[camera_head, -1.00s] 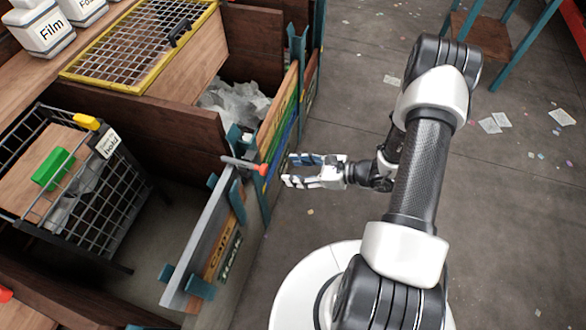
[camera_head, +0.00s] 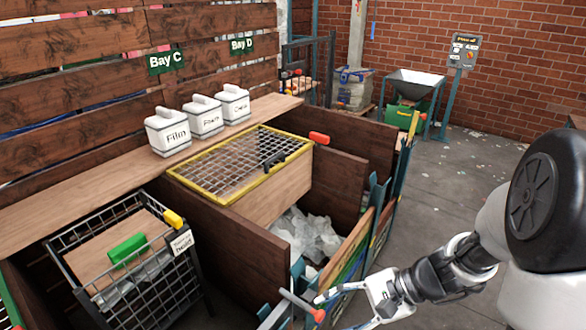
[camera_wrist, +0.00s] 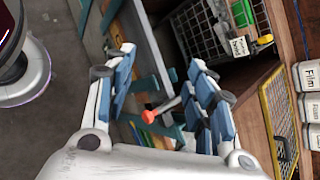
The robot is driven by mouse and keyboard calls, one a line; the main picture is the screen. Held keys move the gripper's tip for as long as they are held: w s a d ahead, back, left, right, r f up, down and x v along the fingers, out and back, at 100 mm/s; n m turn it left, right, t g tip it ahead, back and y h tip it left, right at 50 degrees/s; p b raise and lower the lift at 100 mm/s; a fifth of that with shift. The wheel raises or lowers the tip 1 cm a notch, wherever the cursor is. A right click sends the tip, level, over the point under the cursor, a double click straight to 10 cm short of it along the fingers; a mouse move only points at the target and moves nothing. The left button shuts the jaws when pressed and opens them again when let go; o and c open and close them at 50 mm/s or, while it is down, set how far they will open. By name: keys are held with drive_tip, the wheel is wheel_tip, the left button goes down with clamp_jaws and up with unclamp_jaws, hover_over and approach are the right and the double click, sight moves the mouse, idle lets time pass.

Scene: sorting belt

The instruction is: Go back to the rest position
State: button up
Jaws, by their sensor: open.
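My gripper (camera_head: 345,308) is at the lower right of the head view, beside the front of the wooden bays. Its tips are partly cut off by the bottom edge there. In the wrist view my gripper (camera_wrist: 160,85) has its blue-padded fingers spread wide with nothing held between them. A red-tipped lever (camera_head: 302,304) on the bay front shows close to the fingers. In the wrist view the lever (camera_wrist: 152,115) appears between the fingers, beyond them; I cannot tell whether they touch.
A black wire cage (camera_head: 140,290) and a bay with a yellow-framed mesh lid (camera_head: 235,165) stand left. White bins (camera_head: 168,132) line a shelf. A hopper (camera_head: 415,82) and a control post (camera_head: 463,60) stand at the back. Open floor (camera_head: 455,180) lies right of the bays.

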drive_tip(key=s+d+r+n+t+h, duration=0.4)
drive_tip(key=s+r+n+h, duration=0.5)
drive_tip(key=s+r+n, duration=0.3)
drive_tip(key=shift+s+d+r+h, duration=0.4)
drive_tip(key=shift+s+d+r, duration=0.15)
drive_tip(key=shift+r, duration=0.55)
idle(0.8)
